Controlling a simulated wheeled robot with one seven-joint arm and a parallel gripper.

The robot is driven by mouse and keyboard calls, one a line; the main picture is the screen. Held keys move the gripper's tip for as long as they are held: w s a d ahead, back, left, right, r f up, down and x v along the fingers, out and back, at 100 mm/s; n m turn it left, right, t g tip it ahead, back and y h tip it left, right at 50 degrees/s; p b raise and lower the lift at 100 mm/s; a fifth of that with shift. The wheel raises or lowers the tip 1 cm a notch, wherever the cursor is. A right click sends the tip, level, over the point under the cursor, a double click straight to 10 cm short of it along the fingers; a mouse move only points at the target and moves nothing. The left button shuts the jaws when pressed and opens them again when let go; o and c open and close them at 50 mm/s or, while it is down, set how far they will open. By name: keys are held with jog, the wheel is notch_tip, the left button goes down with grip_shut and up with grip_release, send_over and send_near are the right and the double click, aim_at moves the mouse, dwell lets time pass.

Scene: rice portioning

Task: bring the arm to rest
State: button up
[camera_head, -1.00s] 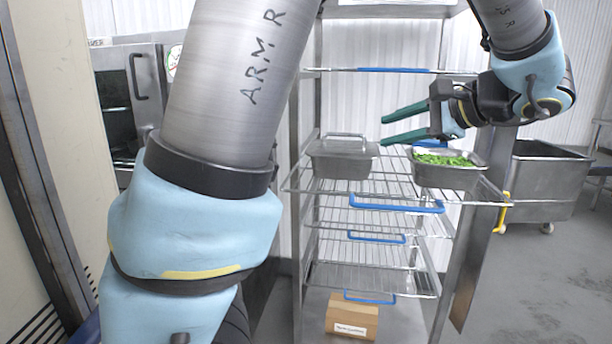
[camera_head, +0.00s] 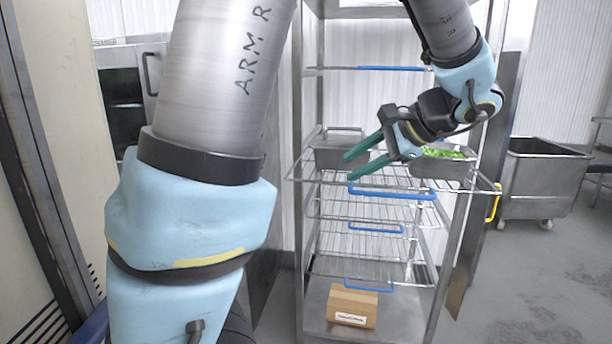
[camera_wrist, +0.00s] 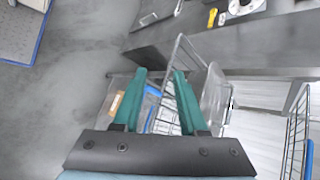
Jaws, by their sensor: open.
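My gripper (camera_head: 350,166) is open, with its two green fingers apart and nothing between them. In the head view it points left, in front of the rack's upper wire shelf. The fingers also show in the wrist view (camera_wrist: 158,85), spread over the rack's wire edge as seen from there. My arm bends down from the top right in the head view, and another grey and light-blue part of it fills the left foreground.
A wire rack (camera_head: 468,184) with blue-edged shelves stands close by. A cardboard box (camera_head: 352,306) lies at the bottom. A steel tub cart (camera_head: 545,185) stands right.

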jog(key=s+a+f+n+g+h, duration=0.2)
jog(key=s+a+f+n+h, duration=0.1)
jog(key=a+f+n, duration=0.3)
jog(key=s+a+f+n+g+h, duration=0.3)
jog(key=a+f+n+h, duration=0.2)
jog(key=a+f, duration=0.5)
jog(key=shift+a+n, duration=0.35)
jog(key=shift+n, duration=0.45)
jog(key=shift+s, duration=0.1)
